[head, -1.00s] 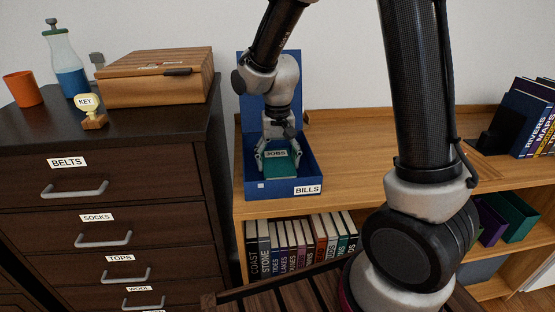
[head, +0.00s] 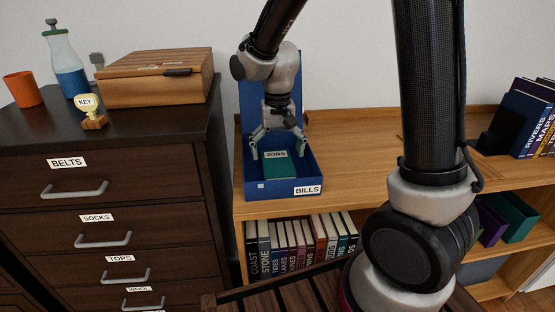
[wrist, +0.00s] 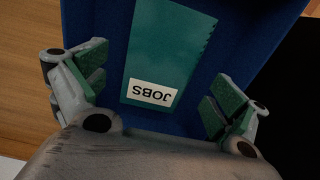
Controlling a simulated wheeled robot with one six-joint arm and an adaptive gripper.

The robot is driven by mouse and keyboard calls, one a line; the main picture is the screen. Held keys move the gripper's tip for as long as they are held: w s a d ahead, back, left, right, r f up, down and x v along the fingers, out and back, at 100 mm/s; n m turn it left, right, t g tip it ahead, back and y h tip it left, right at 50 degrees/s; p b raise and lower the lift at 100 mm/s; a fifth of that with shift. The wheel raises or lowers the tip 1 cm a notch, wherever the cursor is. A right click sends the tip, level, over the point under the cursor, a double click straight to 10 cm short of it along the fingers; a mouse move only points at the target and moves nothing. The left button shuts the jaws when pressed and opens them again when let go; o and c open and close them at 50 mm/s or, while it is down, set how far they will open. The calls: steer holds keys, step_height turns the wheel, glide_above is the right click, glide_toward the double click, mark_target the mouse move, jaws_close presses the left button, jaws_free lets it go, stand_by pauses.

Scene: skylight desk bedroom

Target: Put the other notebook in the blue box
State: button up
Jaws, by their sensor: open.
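The blue box (head: 262,187) labelled BILLS stands on the wooden desk, its lid up at the back. A green notebook labelled JOBS (head: 278,168) is inside the box. In the wrist view the JOBS notebook (wrist: 168,45) lies on the blue box's floor (wrist: 118,75). My gripper (head: 279,154) is over the box, its fingers spread wide on both sides of the notebook. The wrist view shows the same gripper (wrist: 155,95) with a gap between each finger and the notebook, and nothing held.
A dark dresser (head: 130,135) stands left of the desk, bearing a wooden case (head: 150,85), a KEY trophy (head: 90,110), a bottle (head: 66,70) and an orange cup (head: 22,89). Books (head: 300,242) fill the shelf below. The desk top (head: 365,140) right of the box is clear.

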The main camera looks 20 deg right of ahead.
mark_target(278, 162)
step_height(278, 162, up, 9)
steer(key=s+d+r+n+t, duration=0.1)
steer(key=s+d+r+t, duration=0.1)
steer(key=s+d, duration=0.5)
steer(key=s+d+r+n+t, duration=0.1)
steer(key=s+d+r, duration=0.3)
steer(key=s+d, duration=0.4)
steer(key=s+t, duration=0.1)
steer(key=s, duration=0.4)
steer(key=shift+r, duration=0.2)
